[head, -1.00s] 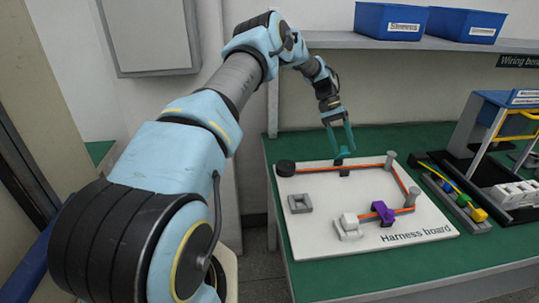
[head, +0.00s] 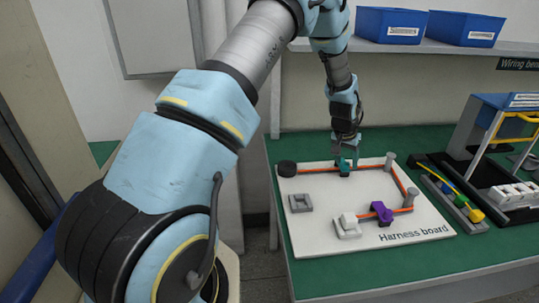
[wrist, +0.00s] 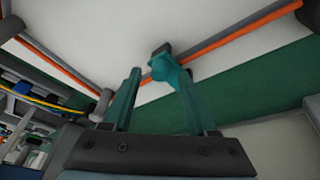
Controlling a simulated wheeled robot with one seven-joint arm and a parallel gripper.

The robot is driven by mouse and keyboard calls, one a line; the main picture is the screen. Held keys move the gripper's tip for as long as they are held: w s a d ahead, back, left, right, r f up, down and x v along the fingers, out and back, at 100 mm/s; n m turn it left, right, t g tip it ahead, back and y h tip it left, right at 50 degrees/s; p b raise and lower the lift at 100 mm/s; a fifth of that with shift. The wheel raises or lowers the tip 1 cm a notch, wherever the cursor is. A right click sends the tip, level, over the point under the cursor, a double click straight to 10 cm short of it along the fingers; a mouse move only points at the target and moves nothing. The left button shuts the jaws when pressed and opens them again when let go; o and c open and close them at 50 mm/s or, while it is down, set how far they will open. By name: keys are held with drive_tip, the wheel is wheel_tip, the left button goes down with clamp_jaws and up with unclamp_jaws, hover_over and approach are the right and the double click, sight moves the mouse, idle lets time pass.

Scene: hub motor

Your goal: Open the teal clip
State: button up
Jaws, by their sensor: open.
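The teal clip (head: 343,168) sits near the back edge of the white harness board (head: 310,236), on the orange cable (head: 368,167). My gripper (head: 346,153) is right above the clip, pointing down. In the wrist view its two teal fingers (wrist: 155,76) are apart, with nothing held between them. I cannot tell whether a finger touches the clip, or whether the clip is open or shut.
A purple clip (head: 382,212) and a white connector block (head: 348,225) stand at the board's front. A grey holder (head: 301,203) is at its left, a black round part (head: 287,169) at the back-left corner. Grey posts (head: 411,196) stand at right. Blue bins (head: 390,23) are on the shelf.

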drive_tip(key=shift+s+f+t, duration=0.2)
drive_tip(key=shift+f+t, duration=0.05)
drive_tip(key=shift+t, duration=0.15)
drive_tip(key=b+v, duration=0.4)
drive_tip(key=v, duration=0.7)
drive_tip(key=s+a+n+y+b, duration=0.1)
drive_tip(key=s+a+n+b, duration=0.1)
drive_tip(key=a, duration=0.9)
drive_tip(key=s+a+n+y+b, duration=0.1)
drive_tip(key=s+a+n+b, duration=0.1)
drive_tip(key=a, duration=1)
drive_tip(key=shift+f+g, duration=0.3)
drive_tip(key=shift+g, duration=0.1)
